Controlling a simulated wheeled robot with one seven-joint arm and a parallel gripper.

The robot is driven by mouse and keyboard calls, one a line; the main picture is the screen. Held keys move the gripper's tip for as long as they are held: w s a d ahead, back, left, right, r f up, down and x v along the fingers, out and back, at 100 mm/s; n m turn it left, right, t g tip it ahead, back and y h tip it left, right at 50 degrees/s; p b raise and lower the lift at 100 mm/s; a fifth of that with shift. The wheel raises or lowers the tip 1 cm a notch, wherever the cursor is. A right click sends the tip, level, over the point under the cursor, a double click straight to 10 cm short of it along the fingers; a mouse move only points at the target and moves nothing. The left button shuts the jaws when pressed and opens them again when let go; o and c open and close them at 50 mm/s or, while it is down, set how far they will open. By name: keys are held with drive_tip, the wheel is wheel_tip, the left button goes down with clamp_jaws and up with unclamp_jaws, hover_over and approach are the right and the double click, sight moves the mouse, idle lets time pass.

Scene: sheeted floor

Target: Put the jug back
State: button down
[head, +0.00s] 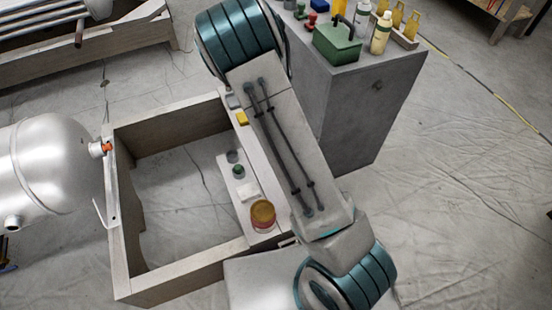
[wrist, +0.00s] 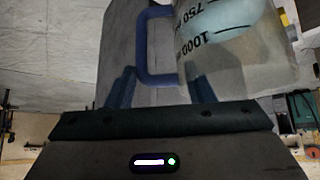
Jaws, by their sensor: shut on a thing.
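The jug (wrist: 235,50) is clear with black marks reading 750 and 1000, and it has a blue handle (wrist: 143,45). It shows in the wrist view at the upper right, cut off by the top edge. My gripper (wrist: 160,80) is shut on the jug, with its two dark blue fingers at the handle. The exact contact is hard to see in the dark. In the head view my arm crosses the right half of the picture, and I cannot make out the gripper or the jug there.
A grey cabinet (head: 352,122) at the upper right bears a green box (head: 337,43) and several bottles. A wooden frame (head: 120,235) surrounds bare sheeted floor. A ledge along its right side holds an orange jar (head: 263,214) and small items. A metal tank (head: 50,165) stands left.

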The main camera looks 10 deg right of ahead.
drive_tip(key=w+f+b, duration=0.3)
drive_tip(key=w+f, duration=0.8)
drive_tip(key=shift+w+f+b, duration=0.15)
drive_tip(key=shift+w+b, duration=0.25)
drive_tip(key=shift+d, duration=0.1)
drive_tip(key=shift+f, duration=0.15)
drive_tip(key=c, duration=0.7)
unclamp_jaws()
drive_tip(key=shift+s, duration=0.1)
drive_tip(key=shift+o, duration=0.2)
